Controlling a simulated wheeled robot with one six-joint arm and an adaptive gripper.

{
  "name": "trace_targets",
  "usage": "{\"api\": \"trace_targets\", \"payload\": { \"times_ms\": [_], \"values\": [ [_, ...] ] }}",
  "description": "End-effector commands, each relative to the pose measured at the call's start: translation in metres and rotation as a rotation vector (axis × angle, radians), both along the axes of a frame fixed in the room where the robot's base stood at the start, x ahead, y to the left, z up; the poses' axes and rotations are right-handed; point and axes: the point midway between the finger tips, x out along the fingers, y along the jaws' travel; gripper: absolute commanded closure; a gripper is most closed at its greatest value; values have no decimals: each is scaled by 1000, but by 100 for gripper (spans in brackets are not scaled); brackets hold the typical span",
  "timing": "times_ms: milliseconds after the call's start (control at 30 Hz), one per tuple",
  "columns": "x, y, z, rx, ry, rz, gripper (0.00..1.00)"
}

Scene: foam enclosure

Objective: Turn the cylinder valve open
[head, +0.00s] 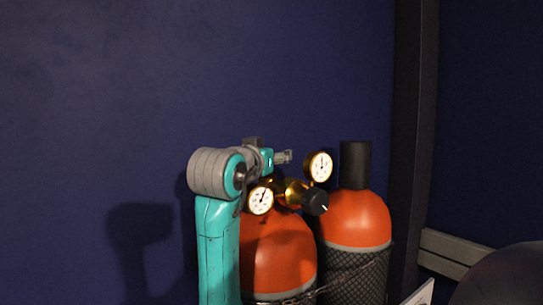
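Two orange gas cylinders stand side by side: the front one (275,250) and the right one (352,218), which has a black cap (356,164). A brass regulator (290,192) with two white-faced gauges, (260,201) and (319,166), sits on top of the front cylinder. A black knob (315,203) with a white mark faces right on the regulator. My teal and grey arm rises left of the front cylinder. The small grey end of my gripper (284,157) appears just above the regulator. Its fingers are too small to read, and contact is unclear. No separate valve handwheel is clearly visible.
A dark blue wall is behind the cylinders, with a dark vertical post (413,140) to their right. Dark mesh and a chain (345,268) wrap the cylinders low down. A grey rail (452,250) and a dark rounded object (505,275) are at lower right.

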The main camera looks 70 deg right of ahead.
Motion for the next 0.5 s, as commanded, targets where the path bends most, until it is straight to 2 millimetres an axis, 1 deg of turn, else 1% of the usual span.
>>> {"api": "trace_targets", "payload": {
  "times_ms": [167,267,367,500],
  "values": [
    [0,0,2,-1,0,0,34],
    [0,0,9,-2,-2,0,34],
    [0,0,20,-3,-2,0,34],
    [0,0,43,-3,-3,0,34]
  ]
}}
